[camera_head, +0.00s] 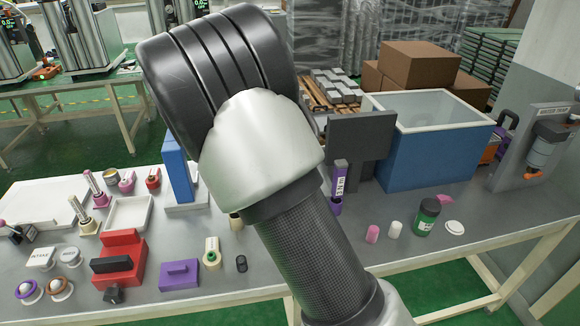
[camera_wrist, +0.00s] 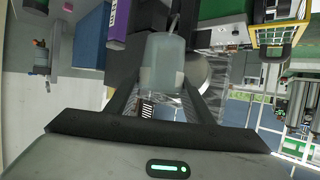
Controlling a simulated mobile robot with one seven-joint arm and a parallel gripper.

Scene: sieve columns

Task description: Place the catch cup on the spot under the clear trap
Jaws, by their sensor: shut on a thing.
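My gripper (camera_wrist: 166,92) shows in the wrist view with its two dark fingers closed on a pale, translucent cup-shaped thing (camera_wrist: 165,62). It looks like the catch cup. A thin, light stem or tube shows just beyond it; I cannot tell whether they touch. In the head view my own arm hides the gripper and the cup. A purple labelled column (camera_head: 340,180) stands by a dark grey panel (camera_head: 362,140); a purple labelled column also shows in the wrist view (camera_wrist: 118,20). I cannot make out the clear trap or the spot under it for certain.
A red block (camera_head: 122,262) and a purple block (camera_head: 179,275) occupy the left. The front right tabletop is clear.

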